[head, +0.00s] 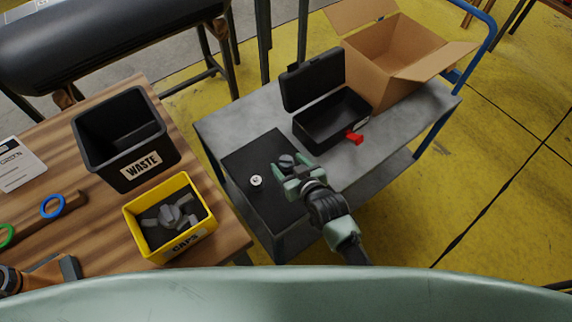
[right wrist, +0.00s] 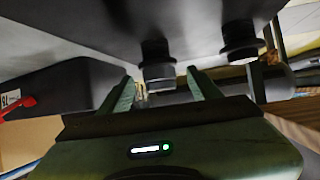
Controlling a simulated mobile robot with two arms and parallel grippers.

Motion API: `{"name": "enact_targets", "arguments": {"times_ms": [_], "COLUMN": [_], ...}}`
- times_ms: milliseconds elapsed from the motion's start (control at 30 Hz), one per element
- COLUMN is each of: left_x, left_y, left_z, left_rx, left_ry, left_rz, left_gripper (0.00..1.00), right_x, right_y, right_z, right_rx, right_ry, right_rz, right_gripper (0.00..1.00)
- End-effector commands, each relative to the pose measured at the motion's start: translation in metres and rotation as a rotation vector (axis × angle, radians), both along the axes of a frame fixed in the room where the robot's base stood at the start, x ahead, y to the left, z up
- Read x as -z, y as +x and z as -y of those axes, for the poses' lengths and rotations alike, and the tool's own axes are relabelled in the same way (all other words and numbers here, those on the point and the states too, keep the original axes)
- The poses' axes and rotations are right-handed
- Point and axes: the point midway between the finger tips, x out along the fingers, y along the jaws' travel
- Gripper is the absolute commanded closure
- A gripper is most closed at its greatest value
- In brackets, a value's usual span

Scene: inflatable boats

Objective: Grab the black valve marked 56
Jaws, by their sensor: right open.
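A dark valve (head: 286,160) stands on the black mat (head: 262,150) on the grey cart, right at the fingertips of my right gripper (head: 289,170). A second valve (head: 256,181) with a pale top stands on the mat to the left. In the right wrist view the picture is turned over. One black valve (right wrist: 157,58) sits between the spread fingers of the open right gripper (right wrist: 160,80), with visible gaps. The other black valve (right wrist: 240,42) is to the right, outside the fingers. I cannot read the number 56 on either. My left gripper is not in view.
On the wooden table at left are a black waste bin (head: 125,140) and a yellow caps bin (head: 170,245).

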Motion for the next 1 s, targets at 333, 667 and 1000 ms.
{"name": "enact_targets", "arguments": {"times_ms": [333, 667, 1000], "left_x": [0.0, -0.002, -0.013], "left_y": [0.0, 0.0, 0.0], "left_z": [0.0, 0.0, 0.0], "left_rx": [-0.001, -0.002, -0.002], "left_ry": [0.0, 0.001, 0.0], "left_rz": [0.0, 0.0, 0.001], "left_gripper": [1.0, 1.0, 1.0], "right_x": [0.0, -0.005, -0.067], "right_y": [0.0, -0.001, 0.0], "right_z": [0.0, 0.0, 0.0], "right_rx": [0.0, 0.0, 0.001], "right_ry": [0.0, 0.0, 0.002], "right_rz": [0.0, -0.001, 0.005], "right_gripper": [1.0, 1.0, 1.0]}}
